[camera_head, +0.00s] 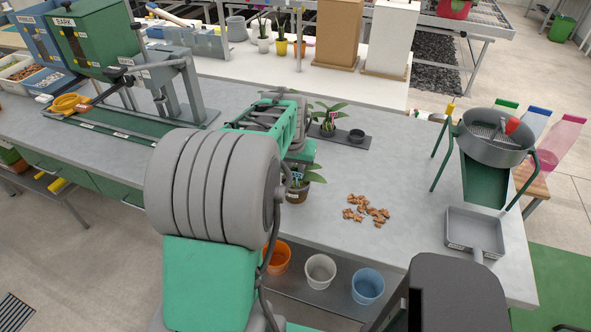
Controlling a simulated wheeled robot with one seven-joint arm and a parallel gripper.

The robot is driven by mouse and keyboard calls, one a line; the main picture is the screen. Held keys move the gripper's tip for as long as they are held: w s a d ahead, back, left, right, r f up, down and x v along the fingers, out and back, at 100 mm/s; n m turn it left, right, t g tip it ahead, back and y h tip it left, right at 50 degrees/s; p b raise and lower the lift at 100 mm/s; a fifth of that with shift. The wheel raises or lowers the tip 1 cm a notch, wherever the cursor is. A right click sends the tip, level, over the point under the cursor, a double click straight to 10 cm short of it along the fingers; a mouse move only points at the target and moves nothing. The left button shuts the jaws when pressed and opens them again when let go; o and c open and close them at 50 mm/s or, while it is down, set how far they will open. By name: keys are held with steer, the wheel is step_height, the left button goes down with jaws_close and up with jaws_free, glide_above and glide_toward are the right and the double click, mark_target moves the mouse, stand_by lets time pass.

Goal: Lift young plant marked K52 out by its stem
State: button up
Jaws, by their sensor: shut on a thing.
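My arm hides the fingertips and part of the leaves. A second young plant (328,112), with a pinkish-white tag, stands behind on a dark tray (347,142). The writing on both tags is too small to read, so I cannot tell which is K52.
Bark chips (367,209) lie loose on the bench (410,185) to the right. A sieve on a green stand (490,137) and a grey scoop (474,232) are further right. Pots stand on a shelf below.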

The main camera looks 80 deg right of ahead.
jaws_close()
steer(key=shift+r+p, duration=1.2)
steer(key=shift+r, duration=0.8)
steer(key=shift+r+p, duration=1.55)
steer(key=shift+r, duration=0.95)
